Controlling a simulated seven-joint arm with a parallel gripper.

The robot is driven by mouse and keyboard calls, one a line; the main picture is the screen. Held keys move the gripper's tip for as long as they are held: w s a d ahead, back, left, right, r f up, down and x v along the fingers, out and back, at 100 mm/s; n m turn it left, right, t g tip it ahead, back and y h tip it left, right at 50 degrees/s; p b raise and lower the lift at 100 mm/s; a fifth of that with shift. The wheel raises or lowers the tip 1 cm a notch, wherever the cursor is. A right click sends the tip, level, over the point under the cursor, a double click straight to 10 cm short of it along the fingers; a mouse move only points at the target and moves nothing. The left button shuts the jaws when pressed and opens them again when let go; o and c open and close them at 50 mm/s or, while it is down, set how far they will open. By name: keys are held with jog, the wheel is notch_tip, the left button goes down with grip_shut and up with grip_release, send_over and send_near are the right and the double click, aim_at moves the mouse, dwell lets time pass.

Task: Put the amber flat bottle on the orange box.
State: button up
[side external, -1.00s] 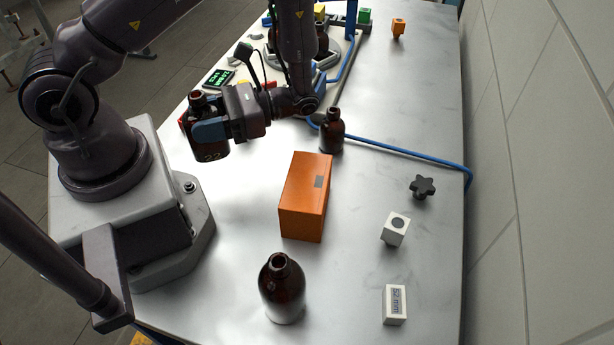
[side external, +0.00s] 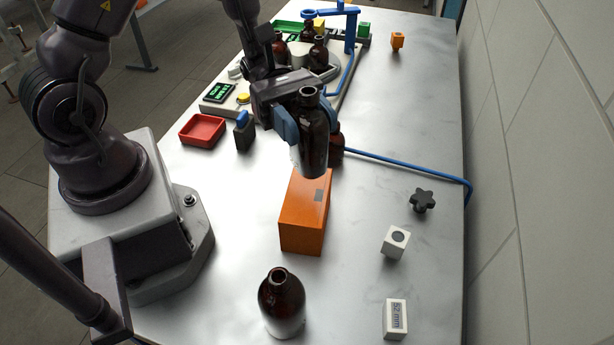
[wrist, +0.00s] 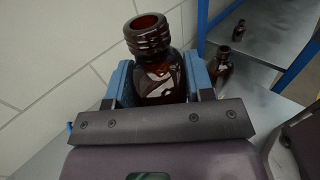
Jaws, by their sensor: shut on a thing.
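The amber flat bottle (side external: 315,143) is upright in my gripper (side external: 309,118), with a blue finger on each side of it. It hangs above the far end of the orange box (side external: 304,218), in line with it in the side view. The gap beneath the bottle is hard to judge. In the wrist view the bottle (wrist: 160,78) shows its open threaded neck between the blue fingers of my gripper (wrist: 160,85).
An amber bottle (side external: 282,303) stands in front of the box, and another (side external: 337,145) stands behind the held one, partly hidden. A star knob (side external: 422,200) and white blocks (side external: 396,242) lie to the right. A red tray (side external: 202,131) is at the left. A blue hose (side external: 410,165) crosses behind.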

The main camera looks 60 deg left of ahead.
aim_at(319, 174)
jog(key=shift+f, duration=3.35)
jog(key=shift+f, duration=0.1)
jog(key=o, duration=1)
jog(key=shift+a, duration=0.2)
jog(key=a, duration=1.1)
jog(key=s+d+r+m+t+y, duration=0.1)
jog(key=s+r+m+y, duration=0.3)
jog(key=r+m+y, duration=0.5)
jog(key=s+d+r+m+t+y, duration=0.1)
jog(key=s+r+m+t+y, duration=0.3)
jog(key=r+m+y, duration=0.5)
notch_tip(319, 174, up, 3)
jog(key=shift+f+t, duration=0.2)
jog(key=shift+t, duration=0.1)
